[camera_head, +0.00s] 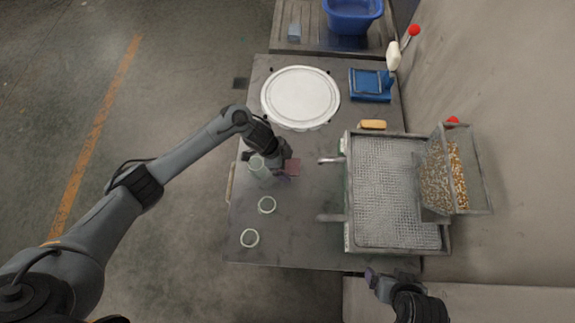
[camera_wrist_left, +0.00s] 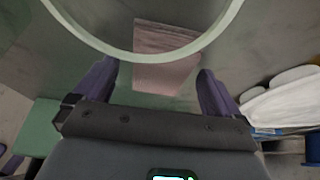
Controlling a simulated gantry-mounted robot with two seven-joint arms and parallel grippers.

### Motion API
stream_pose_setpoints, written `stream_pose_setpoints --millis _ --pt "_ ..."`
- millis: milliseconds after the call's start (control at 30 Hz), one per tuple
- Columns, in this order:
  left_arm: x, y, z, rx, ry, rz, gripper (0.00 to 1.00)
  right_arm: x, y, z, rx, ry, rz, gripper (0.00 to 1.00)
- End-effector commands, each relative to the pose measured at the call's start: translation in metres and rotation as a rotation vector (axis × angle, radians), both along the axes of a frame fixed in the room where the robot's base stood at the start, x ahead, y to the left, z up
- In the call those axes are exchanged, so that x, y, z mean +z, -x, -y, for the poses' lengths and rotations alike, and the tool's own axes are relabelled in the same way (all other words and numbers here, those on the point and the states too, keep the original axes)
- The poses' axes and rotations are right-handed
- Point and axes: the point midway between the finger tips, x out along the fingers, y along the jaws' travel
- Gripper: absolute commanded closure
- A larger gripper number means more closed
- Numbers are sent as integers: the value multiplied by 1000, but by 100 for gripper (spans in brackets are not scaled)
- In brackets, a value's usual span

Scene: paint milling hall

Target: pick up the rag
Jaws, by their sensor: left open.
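The rag (camera_head: 292,167) is a small dusky pink square lying on the dark metal table, right beside my left gripper. In the left wrist view the rag (camera_wrist_left: 165,75) shows between and just beyond the spread fingers, with a pale rim crossing over part of it. My left gripper (camera_head: 286,172) is open and low over the table; its fingers partly hide the rag in the head view. Whether they touch it, I cannot tell. My right gripper (camera_head: 372,278) is at the table's front right edge, away from the rag; its jaw opening is unclear.
A clear glass jar (camera_head: 259,169) stands close by my left wrist. Two more ring-rimmed jars (camera_head: 267,205) (camera_head: 250,238) stand nearer the front. A round white lid (camera_head: 300,97) lies behind, and a metal mesh tray (camera_head: 385,190) is to the right.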

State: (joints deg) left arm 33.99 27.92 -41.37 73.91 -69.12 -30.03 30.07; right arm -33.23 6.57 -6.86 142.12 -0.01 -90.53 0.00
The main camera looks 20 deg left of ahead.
Motion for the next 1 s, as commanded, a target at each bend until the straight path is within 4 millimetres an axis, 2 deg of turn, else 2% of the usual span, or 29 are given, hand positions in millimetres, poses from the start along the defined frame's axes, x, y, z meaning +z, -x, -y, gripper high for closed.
stream_pose_setpoints --millis 567,667,1000 --pt "-3 0 0 0 0 -1 2 0 0 2 6 8 -1 7" --pt "-3 0 0 0 0 -1 14 0 0 2 6 10 -1 7" --pt "-3 0 0 0 0 -1 66 0 1 2 6 8 -1 7"
